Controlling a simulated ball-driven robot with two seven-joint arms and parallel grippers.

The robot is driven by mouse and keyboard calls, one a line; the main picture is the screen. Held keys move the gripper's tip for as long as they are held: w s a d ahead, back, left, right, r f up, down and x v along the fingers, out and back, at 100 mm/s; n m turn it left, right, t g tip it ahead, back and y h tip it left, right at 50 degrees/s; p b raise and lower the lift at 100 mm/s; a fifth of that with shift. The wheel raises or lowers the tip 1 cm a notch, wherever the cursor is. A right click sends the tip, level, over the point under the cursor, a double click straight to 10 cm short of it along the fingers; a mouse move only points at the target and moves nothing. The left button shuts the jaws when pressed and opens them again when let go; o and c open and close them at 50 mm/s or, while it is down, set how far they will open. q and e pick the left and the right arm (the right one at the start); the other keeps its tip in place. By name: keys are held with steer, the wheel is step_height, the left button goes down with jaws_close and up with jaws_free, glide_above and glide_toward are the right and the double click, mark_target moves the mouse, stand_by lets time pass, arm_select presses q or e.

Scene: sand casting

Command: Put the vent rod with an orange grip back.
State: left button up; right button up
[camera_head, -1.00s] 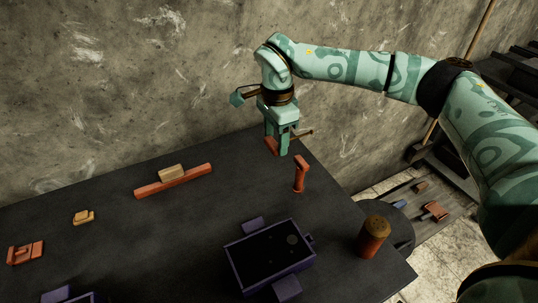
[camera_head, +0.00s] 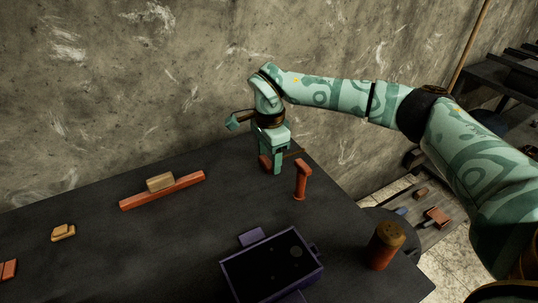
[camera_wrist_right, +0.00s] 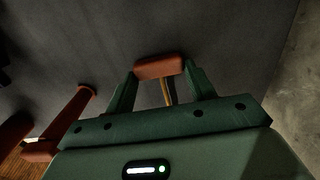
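My right gripper (camera_head: 272,169) is low over the far right part of the dark table. It is shut on the vent rod's orange grip (camera_wrist_right: 160,67), which lies crosswise between its fingertips in the wrist view. The thin rod (camera_wrist_right: 167,93) runs from the grip back toward the palm. I cannot tell whether the vent rod touches the table. My left gripper is not in view.
A red upright tool (camera_head: 302,180) stands close right of the gripper. A purple flask (camera_head: 315,271) lies nearer, with a red-brown can (camera_head: 384,245) to its right. A red bar (camera_head: 190,182) with a tan block (camera_head: 160,182) lies left. The table (camera_head: 215,215) between is clear.

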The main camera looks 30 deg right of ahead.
steer(key=o, duration=0.4)
arm_select(q)
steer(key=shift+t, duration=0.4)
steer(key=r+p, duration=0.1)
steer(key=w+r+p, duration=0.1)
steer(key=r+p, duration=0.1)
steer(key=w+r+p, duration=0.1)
steer(key=p, duration=0.1)
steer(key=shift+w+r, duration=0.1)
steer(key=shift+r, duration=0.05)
arm_select(e)
step_height(320, 180, up, 12)
steer(key=shift+r, duration=0.15)
